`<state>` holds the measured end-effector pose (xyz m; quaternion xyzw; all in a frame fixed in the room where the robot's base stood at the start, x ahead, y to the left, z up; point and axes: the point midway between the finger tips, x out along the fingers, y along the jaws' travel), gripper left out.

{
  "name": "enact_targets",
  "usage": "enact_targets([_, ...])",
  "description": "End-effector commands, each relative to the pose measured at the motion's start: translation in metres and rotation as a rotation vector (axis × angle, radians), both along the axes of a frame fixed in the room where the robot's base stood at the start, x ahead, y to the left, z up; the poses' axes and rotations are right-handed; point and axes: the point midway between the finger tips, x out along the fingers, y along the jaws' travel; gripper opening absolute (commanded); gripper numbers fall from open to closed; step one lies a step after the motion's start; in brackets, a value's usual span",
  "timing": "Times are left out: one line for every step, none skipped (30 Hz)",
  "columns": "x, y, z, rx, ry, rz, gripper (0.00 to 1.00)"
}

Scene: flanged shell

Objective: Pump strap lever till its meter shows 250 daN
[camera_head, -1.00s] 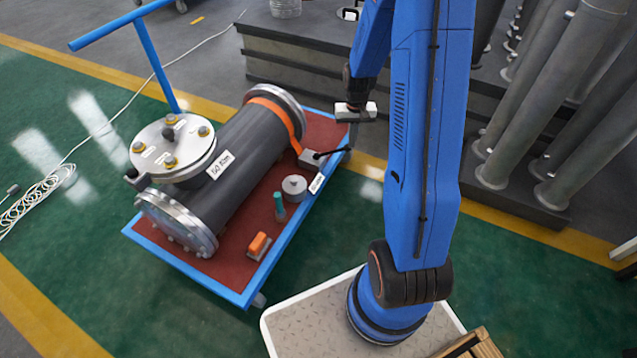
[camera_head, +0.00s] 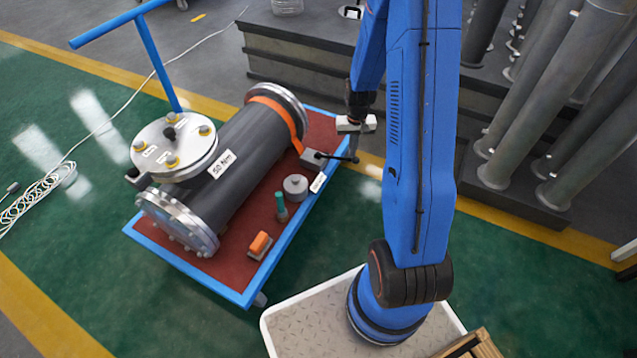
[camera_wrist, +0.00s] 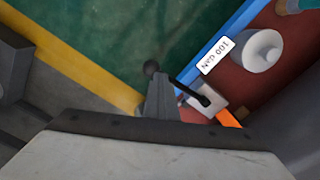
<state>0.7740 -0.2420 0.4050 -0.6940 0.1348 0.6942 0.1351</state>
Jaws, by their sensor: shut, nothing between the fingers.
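The orange strap (camera_head: 292,119) goes round the far end of the dark shell (camera_head: 249,141) on the cart. Its ratchet block (camera_head: 311,159) sits on the red cart bed by the right edge. The black strap lever (camera_head: 335,157) sticks out past the blue rim, nearly level, and ends in a round knob. The white meter label reads 100 daN in the wrist view (camera_wrist: 214,55); it also shows in the head view (camera_head: 318,183). My gripper (camera_head: 353,153) is shut and empty, pointing down at the knob. In the wrist view the knob (camera_wrist: 151,68) shows just beyond the fingertips; contact is unclear.
A grey round weight (camera_head: 295,187), a teal-handled tool (camera_head: 280,206) and an orange item (camera_head: 260,242) stand on the cart bed near the block. Grey pipes (camera_head: 553,90) stand at the right. Green floor is clear beside the cart.

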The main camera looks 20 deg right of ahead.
Motion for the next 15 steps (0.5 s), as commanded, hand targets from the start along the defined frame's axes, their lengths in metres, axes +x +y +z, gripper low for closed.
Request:
enact_targets([0.0,0.0,0.001,0.0,-0.001,0.0,0.0])
enact_targets([0.0,0.0,0.002,-0.001,-0.002,0.0,0.0])
enact_targets([0.001,-0.001,0.004,-0.001,-0.002,0.0,0.0])
enact_targets([0.001,-0.001,0.006,-0.001,-0.002,0.0,0.0])
enact_targets([0.001,-0.001,0.009,-0.001,-0.002,0.0,0.0])
enact_targets([0.001,-0.001,0.013,-0.001,-0.002,0.0,0.0])
enact_targets([0.001,-0.001,0.016,-0.001,-0.003,0.0,0.0])
enact_targets([0.001,-0.001,0.019,-0.001,-0.003,0.0,0.0])
enact_targets([0.001,-0.001,0.022,-0.001,-0.003,0.0,0.0])
enact_targets([0.0,-0.001,0.025,-0.001,-0.002,0.0,0.0])
enact_targets([0.0,0.0,0.028,-0.001,-0.002,-0.001,0.0])
enact_targets([0.0,0.0,0.032,-0.001,-0.002,-0.001,0.0])
enact_targets([0.0,-0.001,0.035,-0.001,-0.003,-0.001,0.0])
enact_targets([0.0,-0.001,0.038,-0.001,-0.002,-0.001,0.0])
enact_targets([0.0,0.0,0.042,0.0,-0.001,-0.001,0.0])
